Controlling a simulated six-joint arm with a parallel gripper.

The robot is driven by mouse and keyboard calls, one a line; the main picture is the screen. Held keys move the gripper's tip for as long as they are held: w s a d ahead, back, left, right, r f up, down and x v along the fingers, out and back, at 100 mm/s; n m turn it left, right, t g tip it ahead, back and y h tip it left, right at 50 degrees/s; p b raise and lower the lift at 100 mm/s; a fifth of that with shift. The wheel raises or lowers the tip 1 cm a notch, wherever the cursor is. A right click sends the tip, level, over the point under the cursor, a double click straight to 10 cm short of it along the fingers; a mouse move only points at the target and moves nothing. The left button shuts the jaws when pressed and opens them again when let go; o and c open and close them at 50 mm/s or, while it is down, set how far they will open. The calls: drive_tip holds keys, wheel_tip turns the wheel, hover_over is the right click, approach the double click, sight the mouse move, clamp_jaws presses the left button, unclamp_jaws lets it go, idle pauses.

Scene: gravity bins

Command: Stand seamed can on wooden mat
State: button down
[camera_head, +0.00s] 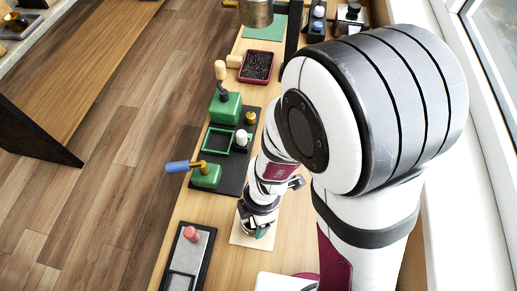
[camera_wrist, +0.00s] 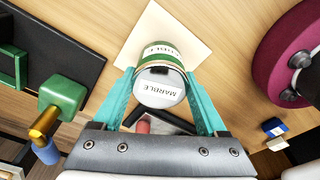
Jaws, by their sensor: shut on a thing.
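The seamed can (camera_wrist: 160,90) has a pale lid marked MARBLE and a green and white label. In the wrist view it sits between the teal fingers of my gripper (camera_wrist: 162,100), which is shut on it. The pale square wooden mat (camera_wrist: 195,35) lies behind and below the can there. In the head view my gripper (camera_head: 260,232) is low over the mat (camera_head: 237,238), and the can is largely hidden by the gripper. The can looks roughly in line with my gripper; I cannot tell whether its base touches the mat.
A dark board with green fixtures (camera_head: 207,176) and a blue handle (camera_head: 178,167) stands beyond the mat. A grey tray with a pink knob (camera_head: 191,233) lies to the left. A maroon tray of dark grains (camera_head: 256,67) is farther back. Bare wood (camera_head: 295,240) shows right of the mat.

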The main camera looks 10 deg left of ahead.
drive_tip(key=shift+f, duration=0.25)
unclamp_jaws()
wheel_tip(320, 180, up, 16)
drive_tip(key=w+d, duration=0.1)
drive_tip(key=shift+d+f, duration=0.2)
drive_tip(key=shift+d, duration=0.15)
